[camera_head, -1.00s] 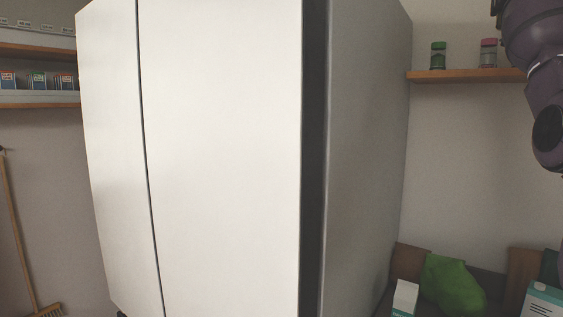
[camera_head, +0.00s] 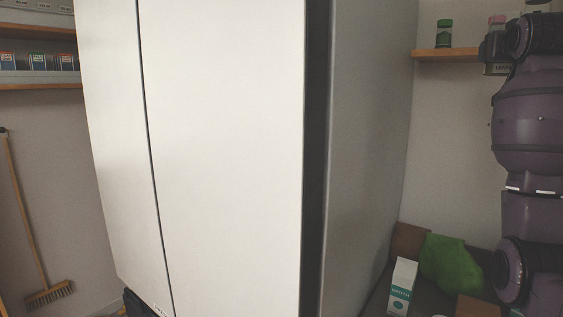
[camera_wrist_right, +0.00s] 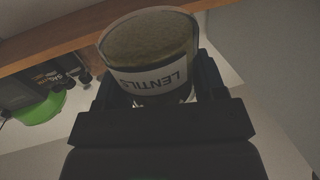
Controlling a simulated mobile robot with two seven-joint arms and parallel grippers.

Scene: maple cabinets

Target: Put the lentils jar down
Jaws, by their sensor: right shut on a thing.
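The lentils jar (camera_wrist_right: 150,55) is a clear round jar filled with brownish-green contents, with a white label reading LENTILS. In the right wrist view it sits between the fingers of my right gripper (camera_wrist_right: 152,88), which is shut on it. In the head view my right gripper (camera_head: 494,50) is at the upper right, in front of the wooden wall shelf (camera_head: 445,55). A pale label, partly hidden, shows just below it. I cannot tell whether the jar touches anything but the fingers. My left gripper is not in view.
A green-lidded jar (camera_head: 444,34) and a pink-lidded jar (camera_head: 497,21) are by the shelf. A tall white cabinet (camera_head: 225,150) fills the middle. A carton (camera_head: 402,286) and a green bag (camera_head: 449,265) are below.

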